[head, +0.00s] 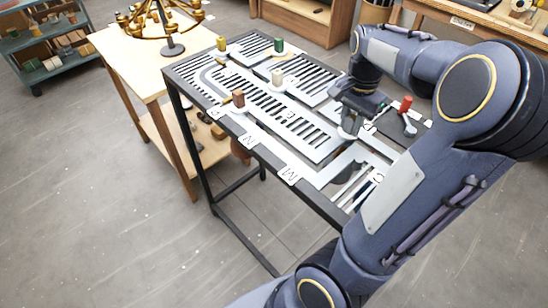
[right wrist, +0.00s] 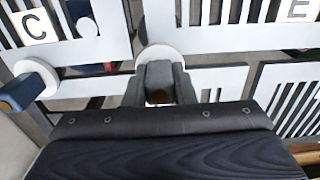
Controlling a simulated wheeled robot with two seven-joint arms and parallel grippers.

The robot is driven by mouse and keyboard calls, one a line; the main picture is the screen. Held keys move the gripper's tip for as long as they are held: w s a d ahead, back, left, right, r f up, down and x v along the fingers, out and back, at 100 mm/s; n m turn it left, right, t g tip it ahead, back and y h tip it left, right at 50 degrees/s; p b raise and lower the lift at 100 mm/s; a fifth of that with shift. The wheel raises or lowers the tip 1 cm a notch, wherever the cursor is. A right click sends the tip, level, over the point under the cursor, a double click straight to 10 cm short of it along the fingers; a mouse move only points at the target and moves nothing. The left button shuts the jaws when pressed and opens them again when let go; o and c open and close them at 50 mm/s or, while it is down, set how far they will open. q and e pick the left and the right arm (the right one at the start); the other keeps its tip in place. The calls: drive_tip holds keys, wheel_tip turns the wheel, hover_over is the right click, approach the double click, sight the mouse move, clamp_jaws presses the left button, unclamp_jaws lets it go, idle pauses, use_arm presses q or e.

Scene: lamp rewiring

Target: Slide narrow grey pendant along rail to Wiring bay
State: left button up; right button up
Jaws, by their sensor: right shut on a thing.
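My right gripper (head: 352,118) is over the right part of the slotted rail table (head: 170,73). It is shut on a pendant whose pale round base (head: 347,134) shows below the fingers. In the right wrist view my right gripper (right wrist: 159,92) has its fingers closed around the pendant's stem, and the pale disc (right wrist: 160,54) lies on the light plate just beyond them. The fingers hide most of the held pendant, so I cannot tell its width or full colour. No readable sign for the Wiring bay shows. My left gripper is not in view.
Yellow (head: 221,43), green (head: 279,45), cream (head: 277,77) and brown (head: 238,98) pieces stand on the rail plates. A red-topped piece (head: 405,105) stands right of my gripper. A blue-handled piece (right wrist: 12,102) is at left in the wrist view. A wooden table (head: 125,62) adjoins at left.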

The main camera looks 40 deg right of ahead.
drive_tip(key=w+p, duration=0.1)
drive_tip(key=w, duration=0.3)
drive_tip(key=w+p, duration=0.1)
drive_tip(key=w, duration=0.3)
drive_tip(key=w+a, duration=0.1)
drive_tip(key=w, duration=0.3)
drive_tip(key=shift+p, duration=0.4)
drive_tip(key=w+d+p, duration=0.1)
drive_tip(key=d+p, duration=0.5)
drive_tip(key=d, duration=0.8)
drive_tip(key=shift+w, duration=0.1)
drive_tip(key=o, duration=1)
